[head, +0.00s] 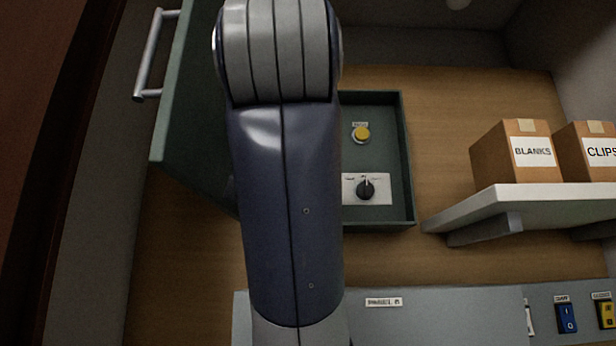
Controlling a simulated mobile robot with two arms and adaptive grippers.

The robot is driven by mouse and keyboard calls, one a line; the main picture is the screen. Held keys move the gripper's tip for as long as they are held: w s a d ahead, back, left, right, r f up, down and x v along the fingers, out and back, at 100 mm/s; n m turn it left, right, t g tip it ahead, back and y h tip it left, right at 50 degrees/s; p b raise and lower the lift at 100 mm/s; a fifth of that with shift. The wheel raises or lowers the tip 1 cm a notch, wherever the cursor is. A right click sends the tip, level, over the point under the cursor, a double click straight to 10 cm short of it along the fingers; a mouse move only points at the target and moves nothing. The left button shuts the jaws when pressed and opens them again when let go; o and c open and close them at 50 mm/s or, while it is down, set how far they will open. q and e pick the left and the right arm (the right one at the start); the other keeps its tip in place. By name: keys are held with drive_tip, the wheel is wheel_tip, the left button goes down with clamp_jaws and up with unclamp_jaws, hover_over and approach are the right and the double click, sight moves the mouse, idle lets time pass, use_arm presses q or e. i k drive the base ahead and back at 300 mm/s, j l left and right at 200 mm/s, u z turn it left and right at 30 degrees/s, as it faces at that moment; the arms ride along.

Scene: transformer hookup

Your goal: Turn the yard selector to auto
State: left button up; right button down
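A black rotary selector knob (366,190) sits on a white plate inside an open green box (404,150) on the wooden wall. Its pale pointer mark seems to point about straight up, to the middle of the small labels above it. Those labels are too small to read, so I cannot tell which one is auto. One of my arm links crosses the middle of the view and hides the left part of the box. Neither of my grippers shows.
A yellow push button (361,134) is above the selector. The box's green door (185,110), with a metal handle (149,55), stands open at left. A white shelf (530,205) at right holds cartons marked BLANKS (495,155) and CLIPS. A grey panel (440,318) with a blue switch (567,317) is below.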

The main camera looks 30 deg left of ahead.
sight(364, 191)
drive_tip(key=k+l, duration=1.2)
drive_tip(key=k, duration=0.05)
